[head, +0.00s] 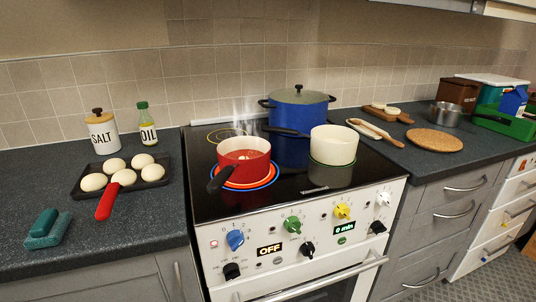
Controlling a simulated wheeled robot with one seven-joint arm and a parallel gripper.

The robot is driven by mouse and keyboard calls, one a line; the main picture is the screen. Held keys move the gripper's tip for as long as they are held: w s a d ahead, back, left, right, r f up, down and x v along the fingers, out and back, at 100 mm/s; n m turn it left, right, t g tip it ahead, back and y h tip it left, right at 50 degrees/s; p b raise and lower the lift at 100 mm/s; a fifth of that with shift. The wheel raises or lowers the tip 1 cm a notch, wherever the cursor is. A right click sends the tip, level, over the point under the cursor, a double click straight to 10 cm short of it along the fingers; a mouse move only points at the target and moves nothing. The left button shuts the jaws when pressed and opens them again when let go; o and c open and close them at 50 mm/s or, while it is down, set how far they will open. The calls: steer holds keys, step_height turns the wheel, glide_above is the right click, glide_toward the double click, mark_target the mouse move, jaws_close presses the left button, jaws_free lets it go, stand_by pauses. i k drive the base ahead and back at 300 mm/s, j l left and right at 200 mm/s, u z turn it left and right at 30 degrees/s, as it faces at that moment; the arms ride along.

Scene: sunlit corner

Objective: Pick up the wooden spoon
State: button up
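A long light-wood piece that looks like the wooden spoon (375,131) lies on the dark counter right of the stove. It slants from upper left to lower right, its dark end toward the front. It is small in the head view, and I cannot tell whether it rests on a holder. My gripper is not in view.
A white pot (333,146) stands left of the spoon on the stove, near a steaming red pan (244,158) and a tall blue pot (291,117). A round cork mat (434,140) lies to its right. A wooden board (387,115) with pale round pieces lies behind.

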mark_target(398, 143)
steer(key=i+l+u, duration=0.35)
steer(key=l, duration=0.2)
steer(key=i+l+u, duration=0.15)
steer(key=l, duration=0.2)
steer(key=i+l+u, duration=0.15)
steer(key=l, duration=0.15)
